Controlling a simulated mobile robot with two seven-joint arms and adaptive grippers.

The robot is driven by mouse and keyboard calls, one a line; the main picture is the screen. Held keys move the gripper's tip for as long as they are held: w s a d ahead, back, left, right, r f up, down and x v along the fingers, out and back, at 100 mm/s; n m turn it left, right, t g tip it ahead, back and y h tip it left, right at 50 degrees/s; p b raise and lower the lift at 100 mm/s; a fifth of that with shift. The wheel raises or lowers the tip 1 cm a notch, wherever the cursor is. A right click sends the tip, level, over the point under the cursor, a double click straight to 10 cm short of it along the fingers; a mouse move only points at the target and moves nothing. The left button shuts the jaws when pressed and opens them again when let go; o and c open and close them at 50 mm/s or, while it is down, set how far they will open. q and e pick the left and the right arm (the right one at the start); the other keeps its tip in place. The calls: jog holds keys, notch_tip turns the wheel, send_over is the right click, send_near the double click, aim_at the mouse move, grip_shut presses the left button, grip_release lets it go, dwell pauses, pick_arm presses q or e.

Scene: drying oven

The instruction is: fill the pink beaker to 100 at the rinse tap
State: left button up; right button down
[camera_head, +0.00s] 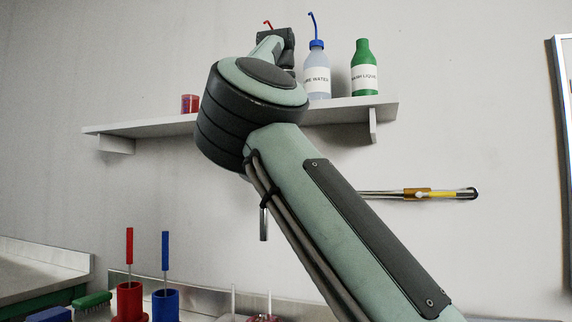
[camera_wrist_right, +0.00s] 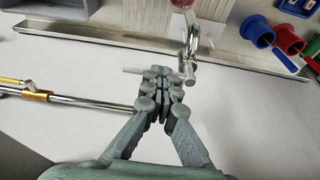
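The pink beaker (camera_wrist_right: 183,4) shows only in part at the top edge of the right wrist view, in line with the end of the chrome rinse tap (camera_wrist_right: 190,42). Its fill level cannot be read. A pinkish rim (camera_head: 262,318) shows at the bottom edge of the head view, below the tap spout (camera_head: 264,224). My right gripper (camera_wrist_right: 161,78) has its fingers close together at a pale bar (camera_wrist_right: 138,69) beside the tap. Whether they touch or hold the bar cannot be told. My right arm hides the tap's upper part in the head view. My left gripper is not in view.
A wall shelf (camera_head: 345,104) carries a water bottle (camera_head: 317,75), a green bottle (camera_head: 364,70) and a red item (camera_head: 189,104). A pipe with a yellow-brown valve (camera_head: 418,194) runs along the wall. Red (camera_head: 130,300) and blue (camera_head: 165,305) holders stand lower left.

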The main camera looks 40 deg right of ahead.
jog(key=c, duration=1.6)
grip_release()
jog(key=shift+w+f, duration=0.1)
jog(key=shift+f, duration=0.2)
jog(key=shift+c, duration=0.2)
jog(key=shift+d, duration=0.1)
jog(key=shift+r, duration=0.15)
jog(key=s+a+r, duration=0.3)
jog(key=s+a, duration=0.2)
jog(key=a, duration=0.6)
jog(key=shift+s+a, duration=0.2)
jog(key=shift+a, duration=0.15)
jog(key=shift+f, duration=0.1)
